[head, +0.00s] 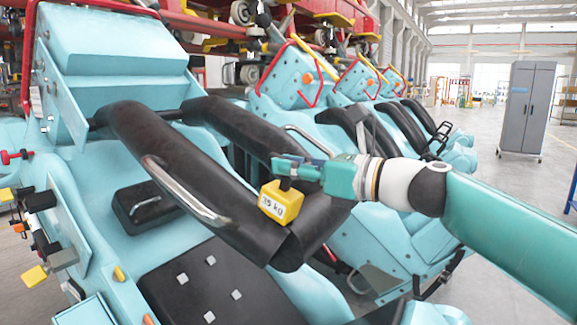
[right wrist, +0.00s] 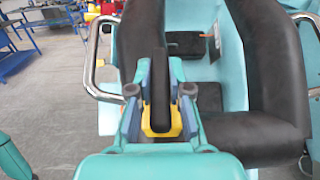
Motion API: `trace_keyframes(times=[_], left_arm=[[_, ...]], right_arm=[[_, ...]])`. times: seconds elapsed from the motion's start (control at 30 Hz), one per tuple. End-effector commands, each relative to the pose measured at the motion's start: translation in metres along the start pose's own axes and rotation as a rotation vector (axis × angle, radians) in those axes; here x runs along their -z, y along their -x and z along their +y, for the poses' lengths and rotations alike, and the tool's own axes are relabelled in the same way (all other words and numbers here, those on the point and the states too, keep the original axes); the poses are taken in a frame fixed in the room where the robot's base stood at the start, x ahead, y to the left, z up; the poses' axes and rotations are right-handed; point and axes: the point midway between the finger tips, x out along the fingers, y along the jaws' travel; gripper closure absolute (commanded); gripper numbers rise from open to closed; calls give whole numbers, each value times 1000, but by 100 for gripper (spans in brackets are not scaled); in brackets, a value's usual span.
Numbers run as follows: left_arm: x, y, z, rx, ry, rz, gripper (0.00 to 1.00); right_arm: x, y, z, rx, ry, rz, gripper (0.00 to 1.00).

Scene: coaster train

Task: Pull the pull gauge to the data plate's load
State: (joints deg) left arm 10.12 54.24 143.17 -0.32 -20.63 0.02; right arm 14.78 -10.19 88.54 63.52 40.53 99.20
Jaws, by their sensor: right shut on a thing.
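My right gripper (head: 291,169) reaches in from the right over the front coaster seat's black padded restraint (head: 165,165). It is shut on the pull gauge (head: 280,203), a yellow block whose white face shows a number ending in "5 kg"; the first digit is hard to read. In the right wrist view, the fingers (right wrist: 160,92) close on the gauge's black grip (right wrist: 160,85), with its yellow body (right wrist: 165,122) behind. Whether the gauge is hooked to the restraint is hidden. I cannot pick out the data plate for sure. My left gripper is not in view.
A curved metal grab handle (head: 184,192) is on the restraint; handles also show in the right wrist view (right wrist: 97,60). A teal panel with several small tools (head: 62,258) stands at the left. More teal seats (head: 297,80) line up behind. A grey cabinet (head: 526,107) stands on open floor.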

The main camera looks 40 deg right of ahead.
Motion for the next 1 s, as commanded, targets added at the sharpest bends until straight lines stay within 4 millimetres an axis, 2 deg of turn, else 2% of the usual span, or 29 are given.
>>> trace_keyframes(times=[0.17,0.4,0.5,0.83,0.87,1.0], left_arm=[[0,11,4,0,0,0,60],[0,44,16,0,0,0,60],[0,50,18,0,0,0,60],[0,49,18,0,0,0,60],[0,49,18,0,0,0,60],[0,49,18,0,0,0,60]], right_arm=[[-12,2,0,0,0,0,100],[-50,13,0,2,1,-4,100],[-58,17,0,3,2,-8,100],[-60,18,0,6,2,-14,100],[-60,19,0,6,2,-14,77],[-57,17,0,3,1,-9,56]])
